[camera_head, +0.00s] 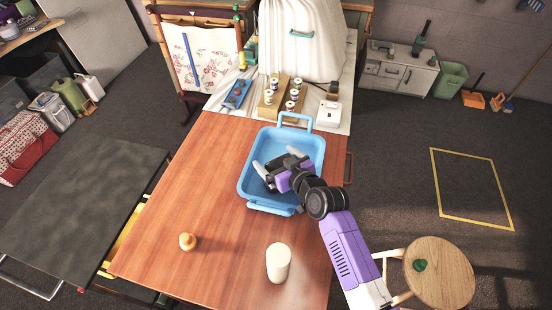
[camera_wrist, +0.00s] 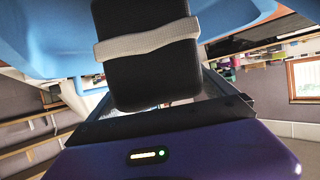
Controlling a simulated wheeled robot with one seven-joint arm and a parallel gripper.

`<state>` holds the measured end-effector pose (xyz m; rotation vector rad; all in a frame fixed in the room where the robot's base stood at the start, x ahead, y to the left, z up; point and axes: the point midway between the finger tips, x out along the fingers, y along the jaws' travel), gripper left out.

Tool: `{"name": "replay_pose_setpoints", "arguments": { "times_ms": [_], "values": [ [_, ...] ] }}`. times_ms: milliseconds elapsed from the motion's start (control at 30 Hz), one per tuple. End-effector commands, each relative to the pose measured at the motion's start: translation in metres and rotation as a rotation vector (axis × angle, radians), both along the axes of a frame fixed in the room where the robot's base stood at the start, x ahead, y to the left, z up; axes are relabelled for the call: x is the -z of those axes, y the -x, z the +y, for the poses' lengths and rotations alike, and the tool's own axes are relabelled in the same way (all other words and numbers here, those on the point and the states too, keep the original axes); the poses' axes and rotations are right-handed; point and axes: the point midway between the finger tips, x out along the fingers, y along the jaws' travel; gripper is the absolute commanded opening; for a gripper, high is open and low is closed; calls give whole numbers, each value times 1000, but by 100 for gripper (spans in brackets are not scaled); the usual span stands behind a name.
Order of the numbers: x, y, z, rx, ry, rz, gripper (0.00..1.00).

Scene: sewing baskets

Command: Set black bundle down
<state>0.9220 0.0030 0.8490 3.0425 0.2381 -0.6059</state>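My gripper (camera_head: 277,160) is low over the light-blue basket (camera_head: 294,208), its two pale fingers spread apart inside the rim. A black bundle with a pale grey strap fills the upper middle of the wrist view (camera_wrist: 147,78), close in front of my gripper's palm and between its sides. The blue basket's wall also shows behind it in the wrist view (camera_wrist: 232,15). In the head view my gripper and wrist largely cover the bundle. Whether the fingers press on it, and whether it touches the basket floor, I cannot tell.
The basket stands on a brown wooden table (camera_head: 215,210). A cream cylinder (camera_head: 278,263) and a small tan object (camera_head: 187,241) are near the front. Thread spools on wooden stands (camera_head: 271,103) are behind the basket. The table left of the basket is clear. A round stool (camera_head: 445,275) stands right.

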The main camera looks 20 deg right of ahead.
Motion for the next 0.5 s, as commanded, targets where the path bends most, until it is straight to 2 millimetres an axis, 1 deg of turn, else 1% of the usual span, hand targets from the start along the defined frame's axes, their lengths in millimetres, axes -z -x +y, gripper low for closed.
{"name": "replay_pose_setpoints", "arguments": {
  "times_ms": [233,333,433,500],
  "values": [
    [-1,0,0,0,0,0,100],
    [-5,0,0,0,0,0,100],
    [-5,10,-2,0,0,2,100],
    [-10,20,-4,1,1,0,100]
  ]
}}
